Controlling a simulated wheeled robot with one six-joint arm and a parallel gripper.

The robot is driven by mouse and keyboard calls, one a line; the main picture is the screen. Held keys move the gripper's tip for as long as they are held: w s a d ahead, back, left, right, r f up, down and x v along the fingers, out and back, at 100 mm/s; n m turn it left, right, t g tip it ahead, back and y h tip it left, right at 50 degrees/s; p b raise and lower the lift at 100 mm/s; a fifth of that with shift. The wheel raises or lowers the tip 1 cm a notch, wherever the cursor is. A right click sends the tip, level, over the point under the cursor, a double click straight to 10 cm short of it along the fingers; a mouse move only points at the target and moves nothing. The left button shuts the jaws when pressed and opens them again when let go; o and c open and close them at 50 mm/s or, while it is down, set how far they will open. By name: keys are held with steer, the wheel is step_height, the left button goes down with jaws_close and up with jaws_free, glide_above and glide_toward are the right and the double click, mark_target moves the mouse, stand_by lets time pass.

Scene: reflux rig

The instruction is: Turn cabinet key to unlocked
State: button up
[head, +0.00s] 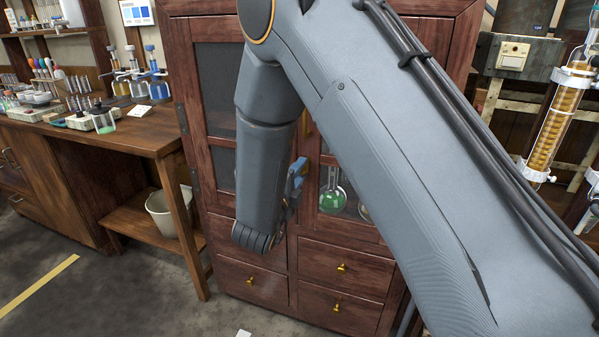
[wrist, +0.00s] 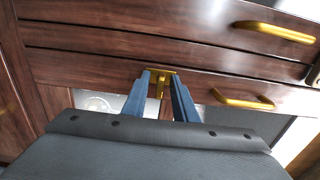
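The brass cabinet key (wrist: 160,85) sits at a small brass lock plate (wrist: 163,71) on the dark wooden cabinet front, in the wrist view. My gripper (wrist: 163,92) has its two blue fingers apart, one on either side of the key, with a gap visible beside it. The key's exact angle is hard to tell. In the head view the cabinet (head: 222,147) stands straight ahead, with glazed doors above drawers. My gripper (head: 297,175) is at the door front there. My arm covers much of the cabinet, and the key cannot be made out.
Two brass handles (wrist: 245,102) (wrist: 275,32) stick out right of the key in the wrist view. A green flask (head: 332,198) shows behind the glass. A wooden bench (head: 150,135) with bottles stands left, and a glass column rig (head: 555,125) right. Open floor lies front left.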

steer(key=shift+c, duration=0.5)
jaws_close()
steer(key=shift+n, duration=0.3)
steer(key=n+p, duration=0.1)
steer(key=n, duration=0.2)
steer(key=shift+n+p, duration=0.3)
steer(key=n+p, duration=0.1)
steer(key=n, duration=0.2)
steer(key=shift+n, duration=0.4)
steer(key=n+p, duration=0.2)
steer(key=n, duration=0.3)
steer(key=shift+p, duration=0.35)
steer(key=shift+n+p, duration=0.9)
steer(key=shift+n, duration=1.5)
